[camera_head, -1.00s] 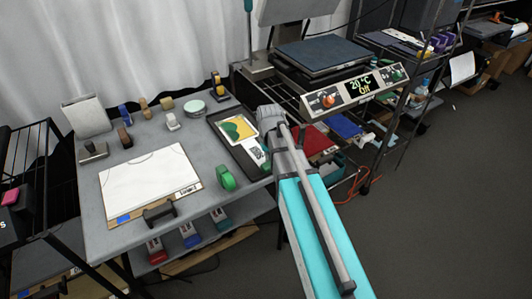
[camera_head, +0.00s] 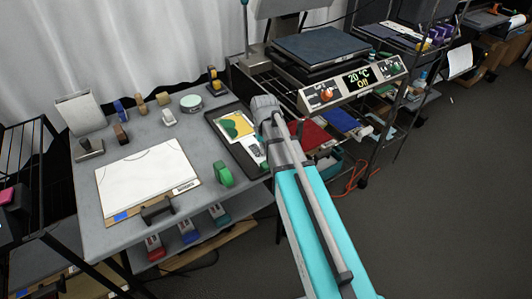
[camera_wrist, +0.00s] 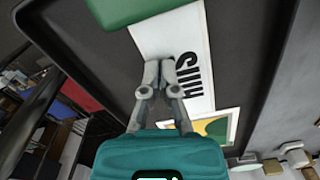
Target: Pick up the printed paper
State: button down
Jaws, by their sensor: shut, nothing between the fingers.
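The printed paper (camera_head: 235,126), with a green and yellow print, lies in a black tray (camera_head: 217,119) on the grey table. A white part with dark lettering (camera_head: 258,152) shows below it; I cannot tell if it is the same sheet. In the wrist view the white lettered part (camera_wrist: 190,40) and the green and yellow print (camera_wrist: 214,128) lie in the dark tray (camera_wrist: 245,55). My gripper (camera_wrist: 165,65) is shut and empty, its fingertips over the white part; contact is unclear. In the head view my arm hides the fingers.
A green tape dispenser (camera_head: 223,174) stands just left of the tray. A white sheet on a board (camera_head: 147,178) lies on the table's left. A heat press with control panel (camera_head: 355,85) stands right of the tray. Open floor (camera_head: 440,200) lies to the right.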

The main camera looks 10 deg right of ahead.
jog(key=shift+r+p, duration=0.95)
notch_tip(320, 180, up, 8)
jog(key=p, duration=0.8)
jog(key=shift+w, duration=0.1)
